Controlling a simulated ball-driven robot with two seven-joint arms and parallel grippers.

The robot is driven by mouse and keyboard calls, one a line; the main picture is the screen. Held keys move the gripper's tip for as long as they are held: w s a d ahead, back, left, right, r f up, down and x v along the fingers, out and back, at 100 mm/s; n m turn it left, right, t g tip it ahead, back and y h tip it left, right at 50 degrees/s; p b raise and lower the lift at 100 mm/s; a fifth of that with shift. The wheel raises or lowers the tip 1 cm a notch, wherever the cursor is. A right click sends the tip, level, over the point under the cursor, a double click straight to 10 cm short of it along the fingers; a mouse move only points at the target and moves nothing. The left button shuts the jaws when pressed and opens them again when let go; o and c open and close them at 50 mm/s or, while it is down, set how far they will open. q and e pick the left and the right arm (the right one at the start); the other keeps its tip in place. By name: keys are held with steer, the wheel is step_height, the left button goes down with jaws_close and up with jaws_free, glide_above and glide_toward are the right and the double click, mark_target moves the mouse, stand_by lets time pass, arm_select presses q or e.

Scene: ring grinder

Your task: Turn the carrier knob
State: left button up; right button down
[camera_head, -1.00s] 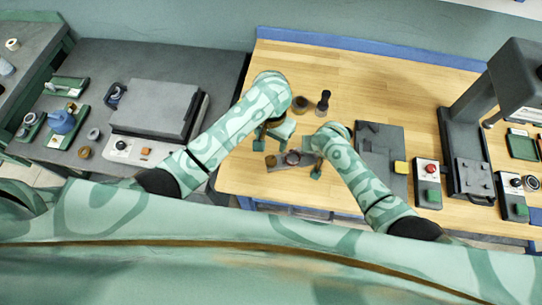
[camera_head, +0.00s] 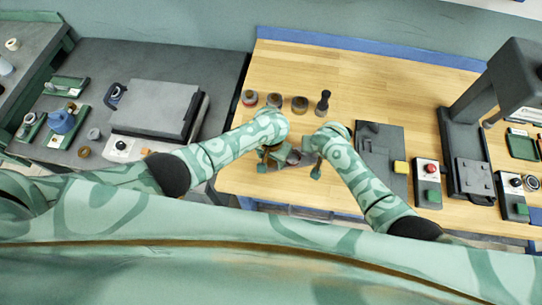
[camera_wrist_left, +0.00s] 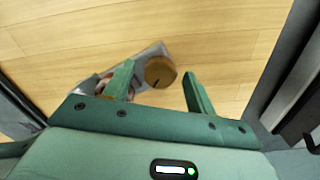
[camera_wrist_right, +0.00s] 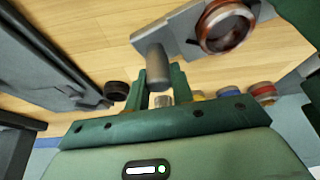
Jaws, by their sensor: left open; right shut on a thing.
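The carrier is a grey plate (camera_wrist_right: 180,38) on the wooden bench, with a reddish-brown ring (camera_wrist_right: 228,27) set in it. A round brown-gold carrier knob (camera_wrist_left: 160,71) with a dark mark sits at one end. My left gripper (camera_head: 268,160) is open, with its fingers on either side of the knob in the left wrist view; I cannot tell whether they touch it. My right gripper (camera_wrist_right: 160,82) is shut on the carrier's grey cylindrical handle (camera_wrist_right: 157,60). In the head view my grippers hide much of the carrier.
Several round pots (camera_head: 274,100) and a dark tamper-like tool (camera_head: 323,102) stand behind the carrier. A dark grey flat unit (camera_head: 378,150) with a yellow block lies to its right, beside a red-button box (camera_head: 427,182). The bench's back middle is clear.

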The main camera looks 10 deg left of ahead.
arm_select(q)
steer(key=c, duration=1)
steer(key=shift+m, duration=0.4)
steer(key=m, duration=0.4)
steer(key=shift+m, duration=2.1)
steer(key=shift+a, duration=0.1)
